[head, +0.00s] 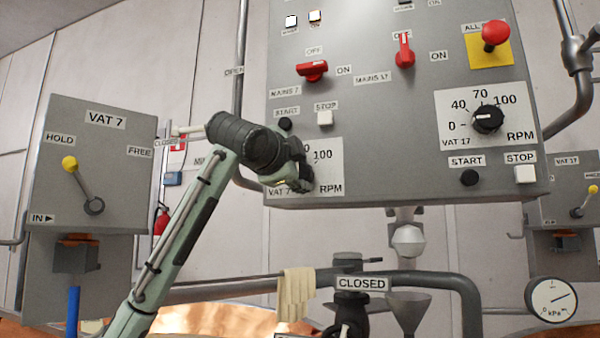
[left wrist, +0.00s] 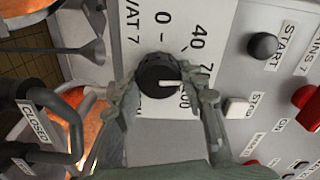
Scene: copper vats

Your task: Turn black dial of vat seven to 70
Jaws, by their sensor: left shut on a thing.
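The black dial of vat 7 (left wrist: 158,76) sits on a white scale plate (head: 330,160) on the grey control panel. In the left wrist view its white pointer line points to the right, roughly toward the gap between 70 and 100; the exact reading is hard to tell. The 70 and 100 marks are partly covered by a finger. My left gripper (left wrist: 160,92) is shut on the dial, one finger on each side. In the head view the left gripper (head: 298,172) hides the dial and most of its scale. My right gripper does not show.
The START button (head: 285,123) and STOP button (head: 325,117) of vat 7 are close above the gripper. A red mains switch (head: 312,70) is higher up. The vat 17 dial (head: 487,119) is to the right. A pipe (head: 420,280) and cloth (head: 297,294) are below.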

